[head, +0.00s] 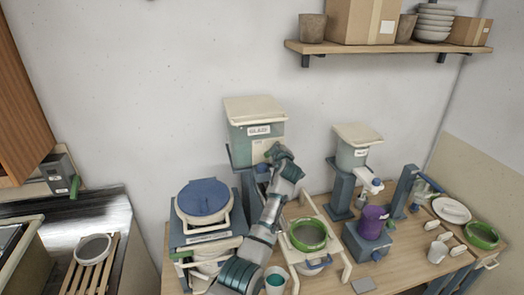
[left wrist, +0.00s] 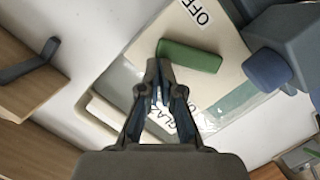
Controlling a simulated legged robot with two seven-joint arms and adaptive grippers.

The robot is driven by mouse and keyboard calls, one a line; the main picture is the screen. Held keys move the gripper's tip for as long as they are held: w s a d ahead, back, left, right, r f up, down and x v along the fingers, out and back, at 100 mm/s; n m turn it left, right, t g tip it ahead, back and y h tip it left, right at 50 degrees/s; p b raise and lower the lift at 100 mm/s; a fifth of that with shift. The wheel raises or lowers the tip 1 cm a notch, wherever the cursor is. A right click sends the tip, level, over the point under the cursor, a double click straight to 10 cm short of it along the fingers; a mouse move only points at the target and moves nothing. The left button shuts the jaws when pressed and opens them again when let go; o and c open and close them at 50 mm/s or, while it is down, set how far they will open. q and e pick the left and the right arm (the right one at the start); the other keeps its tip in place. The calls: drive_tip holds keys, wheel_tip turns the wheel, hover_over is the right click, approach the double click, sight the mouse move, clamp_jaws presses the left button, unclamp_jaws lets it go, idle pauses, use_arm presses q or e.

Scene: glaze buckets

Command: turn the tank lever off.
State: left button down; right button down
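The glaze tank (head: 256,133) is a grey-green box with a cream lid and a label, on a blue stand against the back wall. My left gripper (head: 277,153) is at its lower front right and hides part of the tank's cream panel. In the left wrist view, the green lever (left wrist: 189,56) lies across the cream panel (left wrist: 225,45), just past the fingertips. An OFF label shows beyond it. My left gripper (left wrist: 158,66) looks shut, its fingertips together and empty beside the lever's near end. I cannot tell whether they touch it. My right gripper is not in view.
A blue spout or knob (left wrist: 267,69) sits right of the lever. Below the tank are a green-rimmed bowl (head: 308,235) on a cream rack and a blue-lidded bucket (head: 203,199). A smaller tank (head: 352,148) and purple bucket (head: 373,221) stand at right.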

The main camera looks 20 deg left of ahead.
use_arm(q)
drive_tip(key=shift+w+d+f+m, duration=0.45)
drive_tip(key=shift+d+f+m, duration=0.05)
drive_tip(key=shift+f+m, duration=0.2)
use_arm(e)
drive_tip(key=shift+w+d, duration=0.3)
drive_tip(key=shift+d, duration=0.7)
